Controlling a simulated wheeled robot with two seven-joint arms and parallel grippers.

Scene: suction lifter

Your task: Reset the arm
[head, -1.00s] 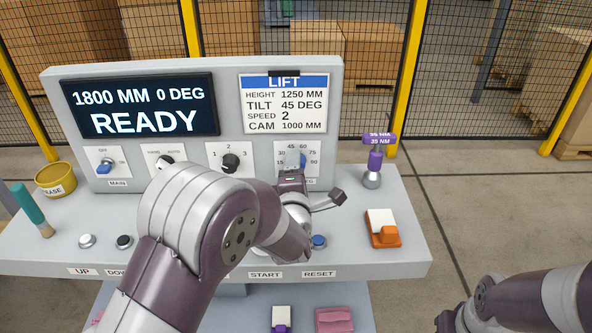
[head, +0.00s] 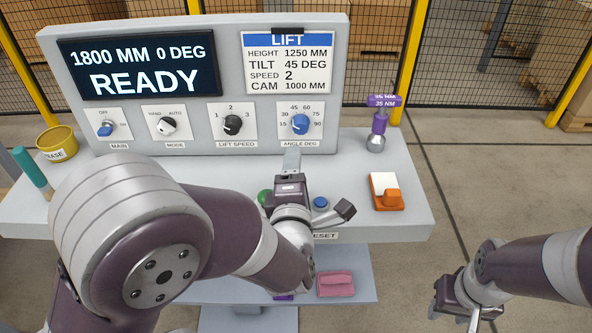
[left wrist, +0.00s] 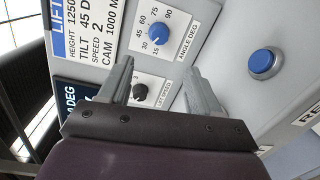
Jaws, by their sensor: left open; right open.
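The control panel (head: 230,180) stands in front of me, its screen (head: 140,70) reading 1800 MM, 0 DEG, READY. The blue angle knob (head: 300,124) is on the panel's upright face; it also shows in the left wrist view (left wrist: 160,33). My left gripper (head: 291,160) is open and empty, over the desk below this knob and apart from it; its fingers show in the left wrist view (left wrist: 158,75). A blue button (head: 320,203) lies just right of it, by the partly hidden RESET label (head: 325,236). My right gripper (head: 453,312) is open and empty at lower right, clear of the desk.
A green button (head: 264,197) is partly hidden by my left gripper. A purple torque tool (head: 379,130) stands upright at right, behind an orange-and-white item (head: 386,192). A yellow tub (head: 57,143) is at left. A pink item (head: 336,284) lies on the lower shelf.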

